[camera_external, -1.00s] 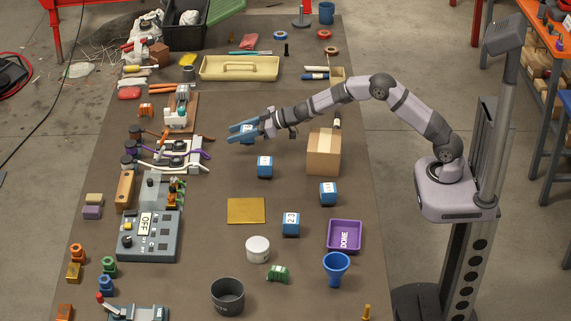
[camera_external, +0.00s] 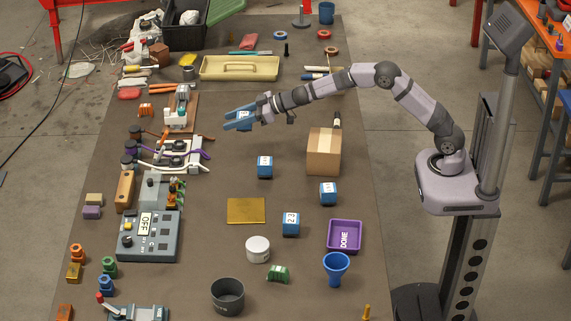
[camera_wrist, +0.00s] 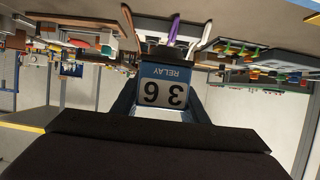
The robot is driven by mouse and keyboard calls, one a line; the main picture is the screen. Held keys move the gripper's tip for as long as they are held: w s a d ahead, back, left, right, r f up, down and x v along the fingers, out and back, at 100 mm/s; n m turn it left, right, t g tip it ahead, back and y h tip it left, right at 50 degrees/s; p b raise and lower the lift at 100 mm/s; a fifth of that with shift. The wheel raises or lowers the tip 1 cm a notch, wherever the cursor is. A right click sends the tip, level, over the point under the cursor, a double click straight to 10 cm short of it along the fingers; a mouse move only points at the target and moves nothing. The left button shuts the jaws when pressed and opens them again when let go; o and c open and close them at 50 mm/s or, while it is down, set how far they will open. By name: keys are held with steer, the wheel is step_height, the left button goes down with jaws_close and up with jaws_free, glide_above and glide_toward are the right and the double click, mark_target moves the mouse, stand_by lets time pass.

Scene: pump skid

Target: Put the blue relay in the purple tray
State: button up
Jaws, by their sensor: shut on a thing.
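My gripper (camera_external: 240,119) is shut on a blue relay (camera_external: 243,115), held above the table in the external view. In the wrist view the held relay (camera_wrist: 163,88) sits between the fingers, its white label reading "36 RELAY" upside down. The purple tray (camera_external: 345,251) lies flat at the lower right of the table, with "DONE" on it, and it looks empty. More blue relays stand on the table: one (camera_external: 265,166) below the gripper, one (camera_external: 328,193) above the tray, and one (camera_external: 291,223) left of the tray.
A blue funnel-shaped cup (camera_external: 336,268) is just below the tray. A white pot (camera_external: 257,249), a yellow plate (camera_external: 246,210) and a dark grey pot (camera_external: 227,296) are further left. Wired equipment (camera_external: 172,155) lines the left side.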

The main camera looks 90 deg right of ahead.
steer(key=a+r+n+y+p, duration=0.1)
steer(key=a+r+y+p, duration=0.1)
steer(key=a+r, duration=0.5)
steer(key=a+r+n+y+p, duration=0.15)
steer(key=a+r, duration=0.25)
steer(key=a, duration=0.8)
steer(key=s+a+f+n+g+y+p, duration=0.2)
steer(key=s+a+f+n+y+p, duration=0.15)
steer(key=s+a, duration=1.1)
steer(key=s+a+f+n+g+y, duration=0.2)
steer(key=s+a, duration=0.3)
steer(key=s, duration=0.4)
steer(key=s+a+f+n+g+y, duration=0.3)
steer(key=s+a+n+g, duration=0.1)
steer(key=s, duration=0.5)
steer(key=shift+s+a+f+n+y, duration=0.25)
steer(key=shift+a+n+y, duration=0.2)
steer(key=shift+n, duration=0.35)
